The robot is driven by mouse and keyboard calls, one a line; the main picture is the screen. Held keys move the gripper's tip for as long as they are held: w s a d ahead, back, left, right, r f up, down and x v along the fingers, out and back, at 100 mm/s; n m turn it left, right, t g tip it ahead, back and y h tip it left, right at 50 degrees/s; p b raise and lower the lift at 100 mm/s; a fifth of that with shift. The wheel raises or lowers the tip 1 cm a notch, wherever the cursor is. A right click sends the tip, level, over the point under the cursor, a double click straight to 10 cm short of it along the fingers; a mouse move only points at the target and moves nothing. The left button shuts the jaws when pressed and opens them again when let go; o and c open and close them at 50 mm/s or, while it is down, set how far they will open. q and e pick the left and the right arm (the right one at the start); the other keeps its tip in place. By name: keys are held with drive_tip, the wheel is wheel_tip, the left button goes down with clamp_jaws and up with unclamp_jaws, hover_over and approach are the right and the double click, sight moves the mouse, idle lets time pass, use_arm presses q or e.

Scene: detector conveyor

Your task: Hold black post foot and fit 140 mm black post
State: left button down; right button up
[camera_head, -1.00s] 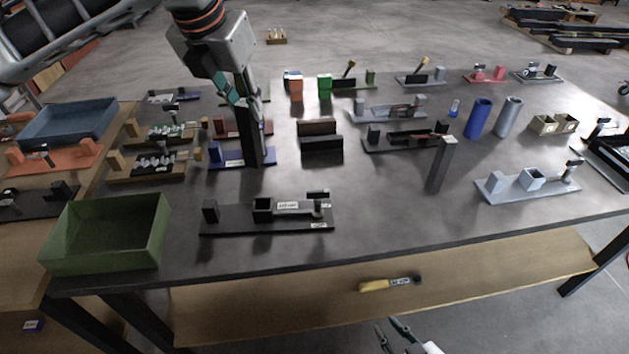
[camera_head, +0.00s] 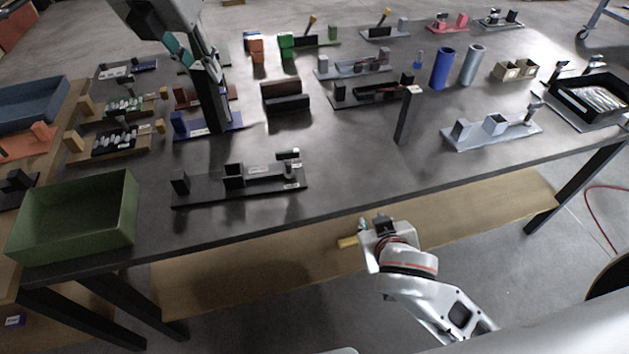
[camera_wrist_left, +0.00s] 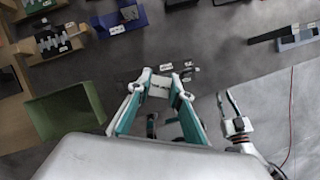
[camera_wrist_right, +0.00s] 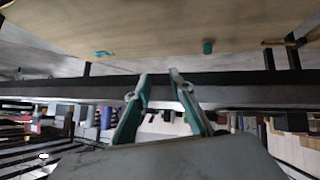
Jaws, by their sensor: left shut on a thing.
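My left gripper (camera_head: 198,54) is shut on a tall black post (camera_head: 211,100), which hangs nearly upright beside the blue fixture. In the left wrist view the post's pale labelled end (camera_wrist_left: 160,86) shows between the fingers. A long black base (camera_head: 215,188) with a square black socket (camera_head: 234,174), which looks like the post foot, lies near the table's front edge, in front of the held post. My right gripper (camera_head: 373,223) is beyond the table's front edge. In the right wrist view its fingers (camera_wrist_right: 160,82) stand apart with nothing visible between them.
A green bin (camera_head: 75,215) stands at the front left corner. A dark post with a pale top (camera_head: 406,118) stands upright to the right. A pale blue fixture (camera_head: 490,133) lies farther right.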

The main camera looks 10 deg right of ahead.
drive_tip(key=shift+m+h, duration=0.5)
drive_tip(key=shift+h, duration=0.2)
drive_tip(key=r, duration=0.1)
drive_tip(key=d+r, duration=0.2)
drive_tip(key=r, duration=0.1)
drive_tip(key=shift+w+r, duration=0.1)
drive_tip(key=shift+w, duration=0.05)
drive_tip(key=t+y, duration=0.4)
drive_tip(key=y, duration=0.3)
approach(290, 166)
drive_tip(key=s+d+r, duration=0.3)
drive_tip(key=s, duration=0.1)
drive_tip(key=w+n, duration=0.1)
drive_tip(key=w+a+f+n+y, duration=0.1)
drive_tip(key=n, duration=0.1)
drive_tip(key=shift+w+a+n+g, duration=0.3)
drive_tip(key=shift+w+g, duration=0.05)
drive_tip(key=shift+g, duration=0.05)
drive_tip(key=shift+w+f+n+y, duration=0.3)
drive_tip(key=shift+w+f+n, duration=0.2)
drive_tip(key=shift+w+n, duration=0.1)
drive_tip(key=x, duration=1.1)
drive_tip(key=shift+w+a+f, duration=0.1)
drive_tip(key=shift+w+f, duration=0.1)
drive_tip(key=shift+f, duration=0.15)
clamp_jaws()
